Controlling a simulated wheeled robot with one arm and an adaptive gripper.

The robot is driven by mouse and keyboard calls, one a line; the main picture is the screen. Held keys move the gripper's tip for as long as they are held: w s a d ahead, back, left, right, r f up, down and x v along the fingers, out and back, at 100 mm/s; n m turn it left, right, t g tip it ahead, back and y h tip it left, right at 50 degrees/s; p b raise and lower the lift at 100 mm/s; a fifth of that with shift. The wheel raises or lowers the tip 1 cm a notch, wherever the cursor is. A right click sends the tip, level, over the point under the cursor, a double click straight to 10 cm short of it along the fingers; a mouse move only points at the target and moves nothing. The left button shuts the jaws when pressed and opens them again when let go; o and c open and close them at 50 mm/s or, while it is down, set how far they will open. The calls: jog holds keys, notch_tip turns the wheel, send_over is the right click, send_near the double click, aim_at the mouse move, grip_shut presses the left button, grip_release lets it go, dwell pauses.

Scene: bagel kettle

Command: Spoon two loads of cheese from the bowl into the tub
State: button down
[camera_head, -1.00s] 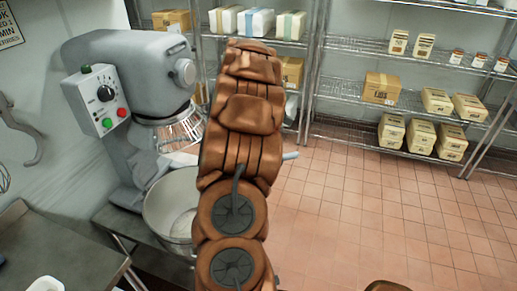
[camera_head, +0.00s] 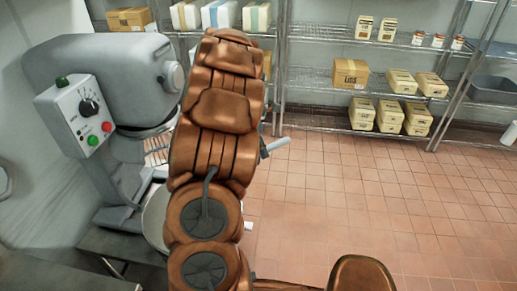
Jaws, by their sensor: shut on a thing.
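My brown arm stands upright in the middle of the view, and my gripper does not show; it is hidden behind the arm or out of frame. A short pale grey-blue bar (camera_head: 276,146) sticks out to the right from behind the arm; I cannot tell whether it is a utensil handle. A metal mixer bowl (camera_head: 154,215) shows partly at the left of my arm, and its inside is mostly covered. I cannot tell whether it holds cheese. No tub, spoon or cheese can be made out for certain.
A grey stand mixer (camera_head: 100,80) fills the left, with a metal table (camera_head: 40,275) at the lower left. Wire shelves (camera_head: 320,90) with boxes, including a cardboard box (camera_head: 350,74), line the back. The tiled floor (camera_head: 380,190) at right is clear.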

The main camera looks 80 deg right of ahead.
jog(key=w+a+r+g, duration=0.1)
jog(key=w+a+g+h, duration=0.1)
jog(key=w, duration=0.1)
jog(key=w+a+r+g+h, duration=0.1)
jog(key=w, duration=0.1)
jog(key=shift+a+r, duration=0.3)
jog(key=shift+a, duration=0.05)
jog(key=w+a+r+g, duration=0.1)
jog(key=w+a+g+h, duration=0.1)
jog(key=w, duration=0.1)
jog(key=w+a+r, duration=0.1)
jog(key=shift+w+a+r+m+g+h, duration=0.2)
jog(key=shift+w+r+m+g+h, duration=0.1)
jog(key=shift+w+m+g+h, duration=0.1)
jog(key=w+a+f+b, duration=0.2)
jog(key=f+b, duration=0.5)
jog(key=f, duration=0.5)
jog(key=w+a+f+b, duration=0.1)
jog(key=w+f+b, duration=0.2)
jog(key=f+b, duration=0.4)
jog(key=shift+a+f, duration=0.4)
jog(key=shift+f, duration=2.9)
jog(key=shift+w+b, duration=0.1)
jog(key=shift+b, duration=0.2)
